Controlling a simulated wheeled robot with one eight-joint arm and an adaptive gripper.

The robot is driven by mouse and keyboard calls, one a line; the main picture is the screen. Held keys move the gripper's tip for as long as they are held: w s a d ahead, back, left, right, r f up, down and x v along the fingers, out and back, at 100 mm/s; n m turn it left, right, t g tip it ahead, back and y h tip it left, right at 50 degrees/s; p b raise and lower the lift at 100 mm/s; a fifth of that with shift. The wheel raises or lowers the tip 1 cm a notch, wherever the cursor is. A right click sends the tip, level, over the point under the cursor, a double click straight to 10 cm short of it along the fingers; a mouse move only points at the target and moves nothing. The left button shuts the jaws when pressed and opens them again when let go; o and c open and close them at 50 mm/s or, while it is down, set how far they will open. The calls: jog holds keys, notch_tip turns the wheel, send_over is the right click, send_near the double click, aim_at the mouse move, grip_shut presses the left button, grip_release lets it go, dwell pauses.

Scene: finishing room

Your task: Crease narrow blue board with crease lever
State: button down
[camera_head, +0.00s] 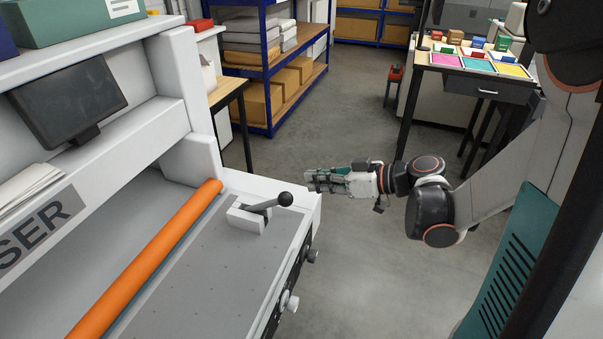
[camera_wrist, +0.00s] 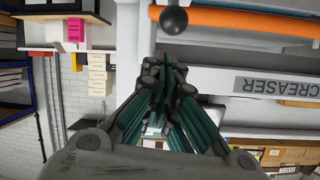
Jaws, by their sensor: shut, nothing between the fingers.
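The creaser's crease lever (camera_head: 264,205) has a dark ball knob and rises from a light block on the grey bed (camera_head: 190,275). Its knob also shows at the top of the wrist view (camera_wrist: 173,19). My gripper (camera_head: 311,181) is shut and empty, just right of the knob, beyond the bed's right edge in the head view. In the wrist view its closed fingers (camera_wrist: 166,68) point up toward the knob, with a gap between. I cannot make out a narrow blue board for certain; a thin blue-teal line runs beside the orange bar (camera_head: 150,258).
The creaser's housing and dark screen (camera_head: 70,98) stand at left. Knobs (camera_head: 291,302) stick out of the bed's right side. Blue-framed shelves (camera_head: 262,55) stand behind. A table with coloured trays (camera_head: 478,65) is at back right. Open floor (camera_head: 370,270) lies right of the creaser.

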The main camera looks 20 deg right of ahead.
jog(key=shift+s+d+f, duration=0.15)
jog(key=shift+s+d, duration=0.75)
jog(key=shift+d, duration=0.1)
